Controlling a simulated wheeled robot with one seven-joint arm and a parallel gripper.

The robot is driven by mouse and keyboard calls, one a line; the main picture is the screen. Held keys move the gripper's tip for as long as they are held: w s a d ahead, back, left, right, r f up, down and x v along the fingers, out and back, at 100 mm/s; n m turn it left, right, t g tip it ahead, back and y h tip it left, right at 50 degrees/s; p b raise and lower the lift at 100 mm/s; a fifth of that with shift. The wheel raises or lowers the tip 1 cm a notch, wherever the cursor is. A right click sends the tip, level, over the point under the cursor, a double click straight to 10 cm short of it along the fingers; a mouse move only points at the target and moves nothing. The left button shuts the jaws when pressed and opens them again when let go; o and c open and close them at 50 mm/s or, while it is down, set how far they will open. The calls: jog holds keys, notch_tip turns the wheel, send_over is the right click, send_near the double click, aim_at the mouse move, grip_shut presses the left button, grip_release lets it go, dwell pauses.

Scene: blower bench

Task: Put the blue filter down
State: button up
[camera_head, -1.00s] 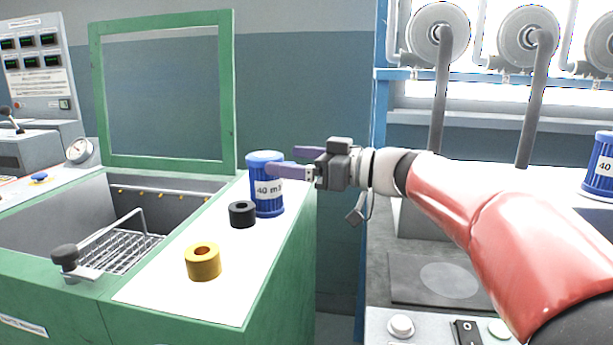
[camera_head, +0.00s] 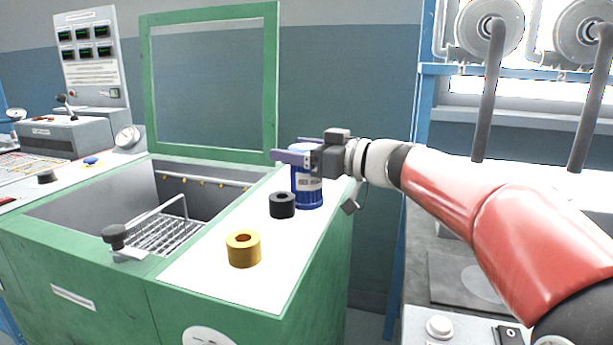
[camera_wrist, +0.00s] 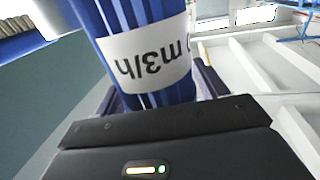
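The blue filter (camera_head: 309,196) is a ribbed blue cylinder with a white label, standing upright on the white top of the green bench. In the wrist view the filter (camera_wrist: 157,91) fills the space between the fingers, its label reading upside down. My gripper (camera_head: 301,150) reaches in from the right near the filter's top, one purple finger in front and one behind. The front finger's tip extends left past the filter and hides part of it. The fingers sit close along both sides of the filter; I cannot tell whether they press on it.
A black ring (camera_head: 282,205) stands just left of the filter, and a yellow ring (camera_head: 243,249) nearer the front. An open basin with a wire basket (camera_head: 166,236) and a raised green-framed lid (camera_head: 270,82) lie left.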

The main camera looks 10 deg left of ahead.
jog(key=c, duration=0.9)
jog(key=shift+r, duration=0.15)
jog(key=shift+r+p, duration=2.2)
jog(key=shift+r, duration=6.65)
